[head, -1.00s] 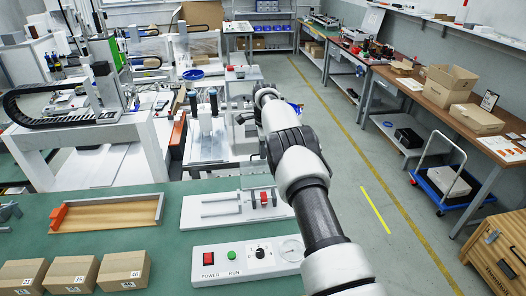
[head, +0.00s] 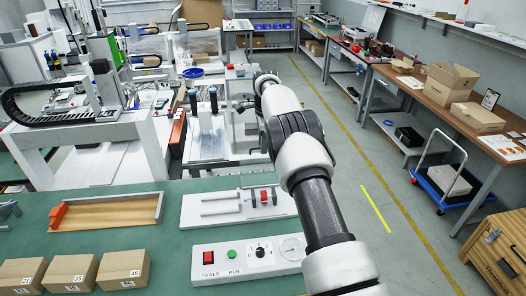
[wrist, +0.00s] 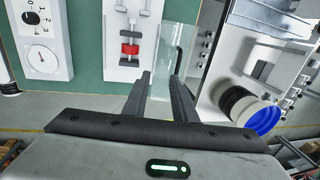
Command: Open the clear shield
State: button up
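The clear shield (wrist: 172,55) is a see-through pane in the wrist view, beyond my fingertips. A dark bar-shaped handle (wrist: 179,58) stands at its right edge. My gripper (wrist: 158,80) is open, with a gap between its two fingers and nothing seen held. The fingertips overlap the pane's lower part in the picture, the right one close to the handle. I cannot tell whether they touch. In the head view my arm hides the gripper, and the shield cannot be made out clearly.
A white fixture plate (head: 225,214) with a red clamp (head: 264,197) and a control box (head: 225,270) lie on the green bench (head: 180,245). A wooden tray (head: 110,214) and several cartons (head: 122,268) are at left.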

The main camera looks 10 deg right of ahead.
notch_tip(320, 180, up, 13)
jog(key=s, duration=0.2)
jog(key=shift+s, duration=0.2)
jog(key=shift+f, duration=0.1)
